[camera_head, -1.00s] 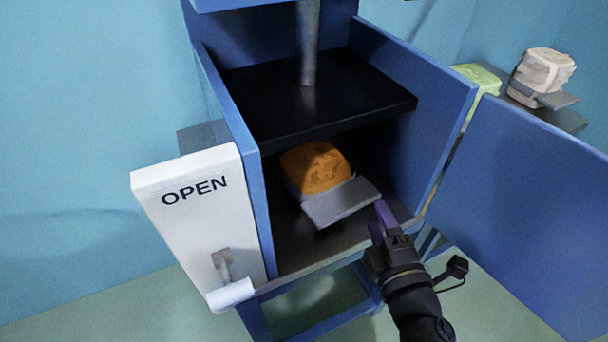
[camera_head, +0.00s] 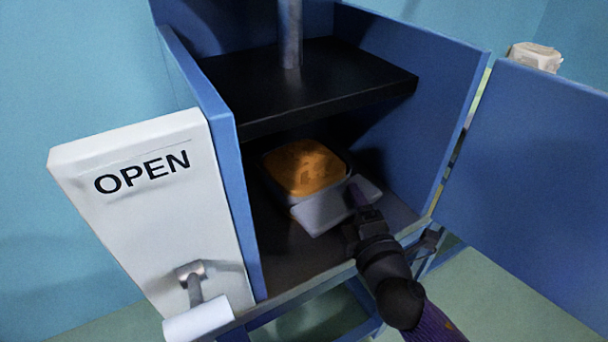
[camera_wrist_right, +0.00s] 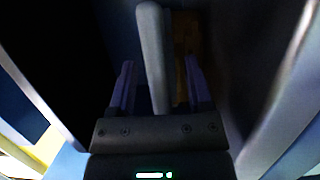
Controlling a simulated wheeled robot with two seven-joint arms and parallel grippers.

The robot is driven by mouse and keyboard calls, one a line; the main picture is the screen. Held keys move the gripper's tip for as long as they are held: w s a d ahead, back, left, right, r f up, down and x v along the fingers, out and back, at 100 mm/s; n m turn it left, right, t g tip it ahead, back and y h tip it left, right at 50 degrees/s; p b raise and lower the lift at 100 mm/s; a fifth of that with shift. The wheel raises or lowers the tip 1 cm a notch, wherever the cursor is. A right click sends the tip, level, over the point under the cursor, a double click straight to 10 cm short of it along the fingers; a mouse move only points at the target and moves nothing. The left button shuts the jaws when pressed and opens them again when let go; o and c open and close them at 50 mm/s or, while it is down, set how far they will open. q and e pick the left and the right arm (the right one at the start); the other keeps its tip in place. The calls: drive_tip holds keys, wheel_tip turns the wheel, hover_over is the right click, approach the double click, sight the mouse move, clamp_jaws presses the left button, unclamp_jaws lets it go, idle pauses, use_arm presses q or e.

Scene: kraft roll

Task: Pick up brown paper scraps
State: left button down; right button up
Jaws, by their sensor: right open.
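The brown paper scraps (camera_head: 303,167) show as a rounded orange-brown mass in a grey tray with a flat grey front plate (camera_head: 322,210). The tray sits on the floor of the blue cabinet. My right gripper (camera_head: 358,196) reaches in from the lower right, at the right part of the plate. In the right wrist view the open fingers (camera_wrist_right: 160,88) stand on either side of the grey plate (camera_wrist_right: 154,45), seen edge-on, with a brown strip (camera_wrist_right: 183,70) behind. Whether the fingers touch the plate cannot be told. My left gripper is not in view.
A black plate (camera_head: 300,85) on a metal rod hangs above the tray. Blue walls (camera_head: 425,85) close in both sides. A white "OPEN" panel (camera_head: 150,215) with a white-gripped handle stands left. A blue panel (camera_head: 540,180) and a pale block (camera_head: 535,57) are at right.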

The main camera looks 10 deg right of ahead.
drive_tip(key=shift+w, duration=0.4)
clamp_jaws()
drive_tip(key=shift+r, duration=0.15)
